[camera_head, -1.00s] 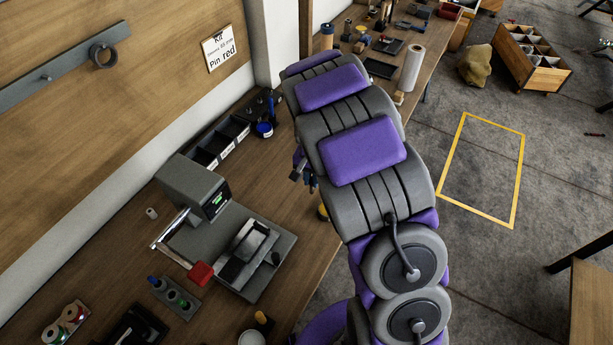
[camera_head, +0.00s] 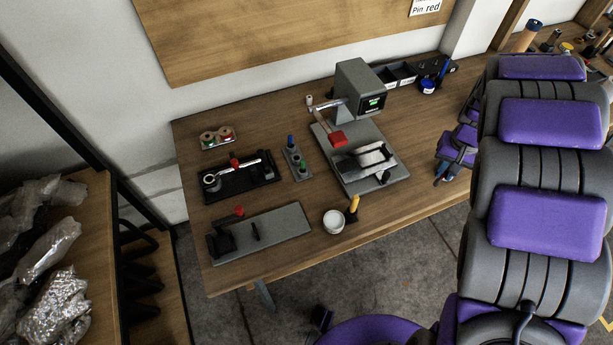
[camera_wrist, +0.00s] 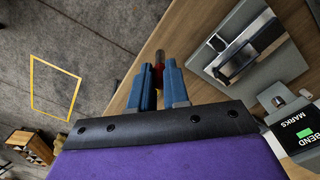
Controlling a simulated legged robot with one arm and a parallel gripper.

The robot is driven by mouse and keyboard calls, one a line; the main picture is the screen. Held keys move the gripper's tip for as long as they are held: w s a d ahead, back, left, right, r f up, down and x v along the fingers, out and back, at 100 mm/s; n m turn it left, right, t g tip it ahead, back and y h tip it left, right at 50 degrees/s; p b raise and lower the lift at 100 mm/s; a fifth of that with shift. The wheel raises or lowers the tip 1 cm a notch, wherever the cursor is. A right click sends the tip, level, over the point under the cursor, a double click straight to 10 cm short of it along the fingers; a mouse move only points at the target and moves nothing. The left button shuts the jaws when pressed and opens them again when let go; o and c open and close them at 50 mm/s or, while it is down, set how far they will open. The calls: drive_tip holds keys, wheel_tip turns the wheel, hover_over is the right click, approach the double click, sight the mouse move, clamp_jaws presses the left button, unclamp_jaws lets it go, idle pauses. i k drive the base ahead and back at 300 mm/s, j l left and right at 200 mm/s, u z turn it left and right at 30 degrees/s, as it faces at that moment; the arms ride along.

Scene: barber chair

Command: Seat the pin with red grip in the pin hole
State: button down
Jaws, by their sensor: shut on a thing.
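The pin with red grip (camera_wrist: 159,66) is between the blue fingers of my gripper (camera_wrist: 161,78) in the wrist view. Its red part shows beyond the fingers, with a paler tip past it; the rest is hidden. In the head view my gripper (camera_head: 442,175) is beside the table's right front edge, right of the bending machine, and the pin cannot be made out there. I cannot single out the pin hole. A grey plate (camera_head: 285,229) with a black clamp and a red knob lies at the table's front left. A black fixture (camera_head: 262,178) with a metal part and red knob lies behind it.
The bending machine (camera_head: 362,88) has a red-ended lever (camera_head: 337,137). A green-peg block (camera_head: 298,165), spool tray (camera_head: 218,138), white cup (camera_head: 333,221) and yellow-handled tool (camera_head: 353,207) stand on the table (camera_head: 430,135). Shelving with wrapped goods (camera_head: 40,240) is at left.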

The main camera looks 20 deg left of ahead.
sight(213, 185)
drive_tip(key=k+u, duration=0.15)
drive_tip(key=u, duration=0.2)
drive_tip(key=k+u, duration=0.2)
drive_tip(key=u, duration=0.15)
drive_tip(key=k+j+u, duration=0.1)
drive_tip(key=u, duration=0.3)
drive_tip(key=i+u, duration=0.2)
drive_tip(key=u, duration=0.2)
drive_tip(key=i+l+u, duration=0.2)
drive_tip(key=u, duration=0.15)
drive_tip(key=i+l+u, duration=0.15)
drive_tip(key=u, duration=0.25)
drive_tip(key=i+l, duration=0.25)
drive_tip(key=l, duration=0.2)
